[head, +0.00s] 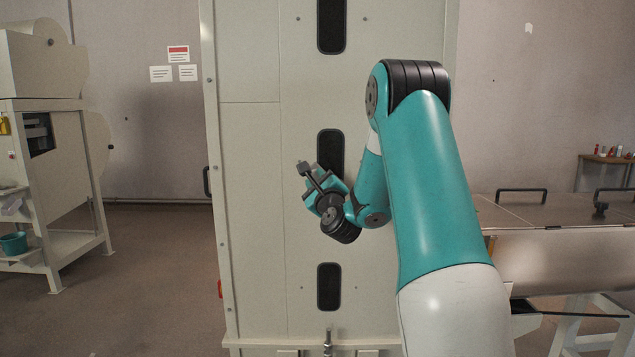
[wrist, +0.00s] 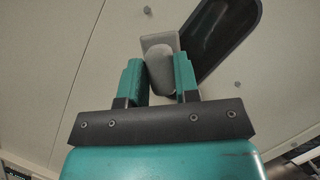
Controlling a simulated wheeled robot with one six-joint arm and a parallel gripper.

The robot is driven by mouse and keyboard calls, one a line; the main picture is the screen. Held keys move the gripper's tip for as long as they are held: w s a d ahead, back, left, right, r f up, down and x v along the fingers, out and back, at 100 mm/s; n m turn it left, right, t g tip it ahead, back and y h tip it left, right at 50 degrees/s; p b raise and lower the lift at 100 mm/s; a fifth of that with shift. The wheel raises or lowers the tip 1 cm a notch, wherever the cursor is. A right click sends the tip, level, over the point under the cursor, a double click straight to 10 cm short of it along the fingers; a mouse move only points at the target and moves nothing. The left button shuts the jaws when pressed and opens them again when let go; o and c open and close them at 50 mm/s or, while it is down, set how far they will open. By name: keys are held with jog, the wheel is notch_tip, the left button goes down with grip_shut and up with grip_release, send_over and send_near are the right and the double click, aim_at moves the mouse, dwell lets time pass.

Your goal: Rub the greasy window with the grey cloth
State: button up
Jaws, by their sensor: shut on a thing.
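My gripper (wrist: 158,78) is shut on the grey cloth (wrist: 159,62), a pale folded pad between its two teal fingers in the wrist view. Beyond it is a dark, round-ended window (wrist: 225,38) in the pale panel; the cloth's tip is beside the window's left edge in that view. I cannot tell if it touches. In the head view my gripper (head: 324,190) is in front of the lower part of the middle window (head: 330,148), and the cloth is hidden there. Grease does not show clearly on the glass.
The tall pale cabinet (head: 246,180) also has an upper window (head: 331,24) and a lower window (head: 328,288). A metal tank with handled lids (head: 560,212) stands at the right. A pale machine (head: 62,165) stands at the left. Floor between machine and cabinet is clear.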

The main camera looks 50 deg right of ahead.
jog(key=shift+w+d+p, duration=0.7)
jog(key=shift+d, duration=0.15)
dwell(0.3)
